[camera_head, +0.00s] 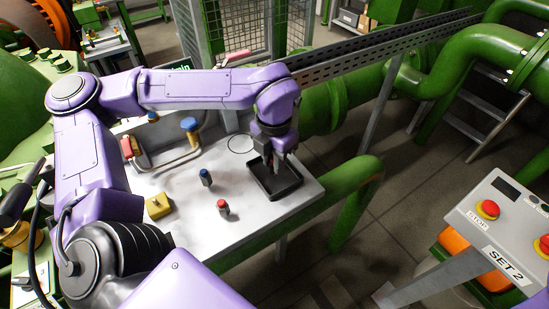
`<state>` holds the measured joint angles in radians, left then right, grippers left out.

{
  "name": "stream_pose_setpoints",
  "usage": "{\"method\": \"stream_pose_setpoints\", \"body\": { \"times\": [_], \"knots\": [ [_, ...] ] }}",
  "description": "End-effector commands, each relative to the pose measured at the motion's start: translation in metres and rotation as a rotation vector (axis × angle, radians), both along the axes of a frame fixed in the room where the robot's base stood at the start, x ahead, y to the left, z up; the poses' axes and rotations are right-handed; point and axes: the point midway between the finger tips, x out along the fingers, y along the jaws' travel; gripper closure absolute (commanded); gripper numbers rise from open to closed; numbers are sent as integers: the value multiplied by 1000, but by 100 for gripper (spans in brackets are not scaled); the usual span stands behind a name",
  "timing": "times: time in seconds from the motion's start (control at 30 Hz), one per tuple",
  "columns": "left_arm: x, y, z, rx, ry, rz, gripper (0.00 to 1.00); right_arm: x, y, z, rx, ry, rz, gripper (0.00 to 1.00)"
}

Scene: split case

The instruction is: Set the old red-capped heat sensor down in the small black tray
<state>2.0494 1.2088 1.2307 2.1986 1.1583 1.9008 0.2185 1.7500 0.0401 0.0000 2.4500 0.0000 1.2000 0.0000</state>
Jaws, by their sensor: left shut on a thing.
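The small black tray (293,193) lies on the right part of the grey metal table. My left gripper (279,164) points down over the back part of the tray and is shut on the old red-capped heat sensor. That sensor is almost wholly hidden by the dark fingers, and its cap does not show. I cannot tell whether it touches the tray floor. Another small red-capped sensor (223,208) stands on the table to the left of the tray. My right gripper is not in view.
A yellow block (158,206) lies farther left. A pipe loop with a blue knob (189,124) and a red handle stands behind. A green pipe (350,175) runs past the table's right edge. A control box (505,220) is at right.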

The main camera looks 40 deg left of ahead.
Motion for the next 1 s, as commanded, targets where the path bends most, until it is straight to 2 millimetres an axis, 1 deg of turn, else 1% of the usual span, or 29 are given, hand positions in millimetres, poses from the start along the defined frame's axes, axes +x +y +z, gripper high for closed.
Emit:
{"method": "stream_pose_setpoints", "body": {
  "times": [0.3,0.33,0.4,0.67,0.77,0.87,1.0],
  "knots": [
    [0,0,-7,0,-1,0,100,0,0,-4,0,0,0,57],
    [0,0,-6,0,-1,0,66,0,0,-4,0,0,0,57],
    [0,0,-6,0,0,0,46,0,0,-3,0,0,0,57],
    [0,0,-6,0,0,0,46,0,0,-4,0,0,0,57],
    [1,0,1,1,-3,0,46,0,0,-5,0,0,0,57],
    [1,0,20,-1,-7,1,46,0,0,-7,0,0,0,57],
    [1,0,55,1,-7,1,46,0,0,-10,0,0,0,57]
  ]
}}
